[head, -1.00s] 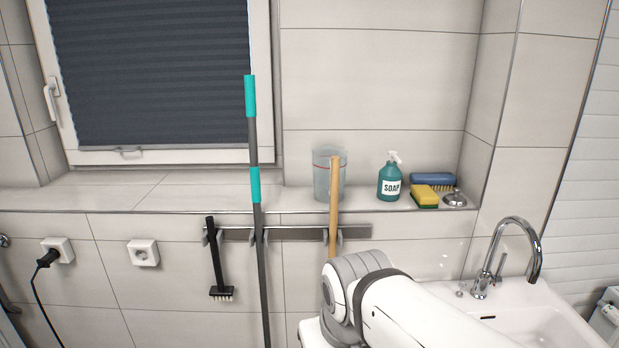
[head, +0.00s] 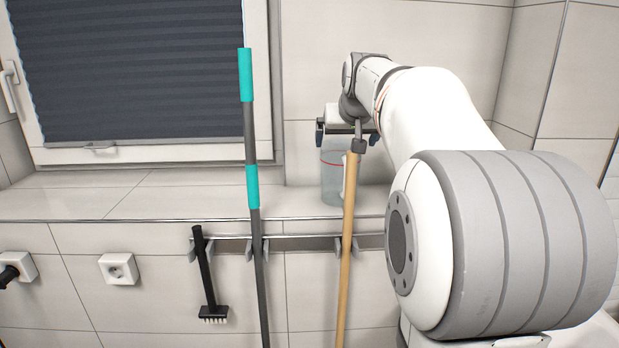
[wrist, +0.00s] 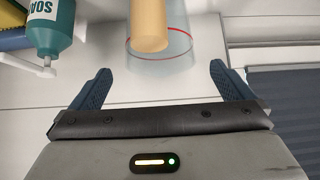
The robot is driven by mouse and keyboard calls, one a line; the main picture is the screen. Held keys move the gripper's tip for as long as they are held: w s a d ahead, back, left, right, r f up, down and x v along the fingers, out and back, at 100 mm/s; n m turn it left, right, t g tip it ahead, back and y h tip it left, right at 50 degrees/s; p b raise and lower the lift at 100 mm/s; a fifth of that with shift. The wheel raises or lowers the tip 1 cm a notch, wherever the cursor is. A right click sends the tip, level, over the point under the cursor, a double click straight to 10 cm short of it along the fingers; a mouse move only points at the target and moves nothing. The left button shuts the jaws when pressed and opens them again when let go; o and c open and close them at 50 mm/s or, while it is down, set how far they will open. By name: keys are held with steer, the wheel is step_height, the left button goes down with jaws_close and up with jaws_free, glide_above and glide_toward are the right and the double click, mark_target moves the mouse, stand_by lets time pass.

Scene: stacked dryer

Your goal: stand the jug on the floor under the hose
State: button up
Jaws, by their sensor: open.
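The jug (head: 332,180) is a clear, pale blue beaker with a red line near its rim. It stands upright on the tiled sill, partly behind a wooden pole. My gripper (head: 348,138) is over the jug's top in the head view, its jaws apart and holding nothing. In the wrist view my gripper (wrist: 161,88) shows two blue fingers spread wide. The jug (wrist: 185,65) with its red ring is beyond them, slightly right of centre. I cannot tell if the gripper touches the jug. The hose and the floor are not in view.
The wooden pole (head: 348,230) stands close in front of the jug; its end (wrist: 148,28) shows in the wrist view. A grey mop pole (head: 252,130) and a black brush (head: 207,280) hang on the rack. A soap bottle (wrist: 50,25) stands beside the jug.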

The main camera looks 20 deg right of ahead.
mark_target(342, 148)
steer(key=shift+w+d, duration=0.35)
steer(key=shift+w, duration=0.15)
steer(key=shift+w+f, duration=0.25)
steer(key=shift+w, duration=0.05)
steer(key=p+x, duration=0.2)
steer(key=x, duration=0.4)
steer(key=shift+w, duration=0.3)
steer(key=shift+r, duration=0.1)
steer(key=c, duration=1.1)
